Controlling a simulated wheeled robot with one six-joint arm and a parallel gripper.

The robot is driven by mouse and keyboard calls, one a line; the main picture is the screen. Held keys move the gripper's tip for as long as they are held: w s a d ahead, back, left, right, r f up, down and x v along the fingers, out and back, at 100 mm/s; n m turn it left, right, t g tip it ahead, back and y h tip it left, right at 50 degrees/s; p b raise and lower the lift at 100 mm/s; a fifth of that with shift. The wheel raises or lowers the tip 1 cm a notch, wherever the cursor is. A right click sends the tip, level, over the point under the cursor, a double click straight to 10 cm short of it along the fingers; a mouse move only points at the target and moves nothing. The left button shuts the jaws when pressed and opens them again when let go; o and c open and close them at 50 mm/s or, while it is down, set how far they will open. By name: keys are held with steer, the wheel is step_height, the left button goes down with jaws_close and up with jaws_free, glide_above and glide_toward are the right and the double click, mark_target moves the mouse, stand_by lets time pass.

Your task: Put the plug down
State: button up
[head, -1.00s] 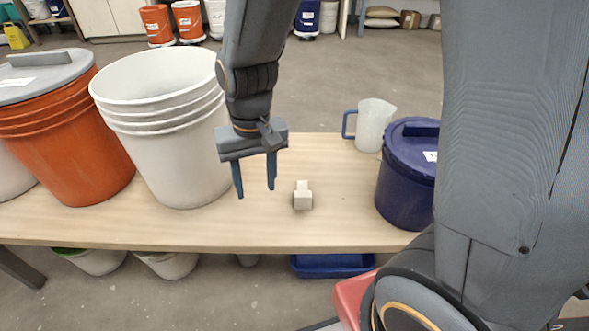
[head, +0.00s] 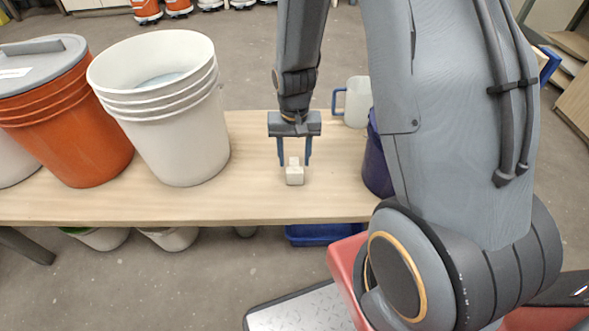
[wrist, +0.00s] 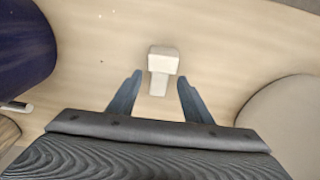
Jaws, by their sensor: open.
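The plug (head: 295,175) is a small off-white block with a narrower stem. It sits on the wooden table (head: 250,202), between the white bucket and the dark blue bucket. My gripper (head: 295,164) is open, with its two blue fingers pointing down around the plug's narrow end in the head view. In the wrist view the plug (wrist: 161,66) lies ahead of and between the spread fingertips (wrist: 158,80), with its stem towards my gripper. Clear gaps show on both sides of the stem, and neither finger appears to touch it.
An open white bucket (head: 175,135) stands to the left, with a lidded orange bucket (head: 75,130) beyond it. A dark blue bucket (head: 375,165) and a clear jug with a blue handle (head: 357,100) stand to the right. My arm hides part of the blue bucket.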

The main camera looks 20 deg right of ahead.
mark_target(294, 166)
step_height(294, 166, down, 3)
steer(key=shift+f+b, duration=0.2)
steer(key=shift+b, duration=0.1)
steer(key=c, duration=0.9)
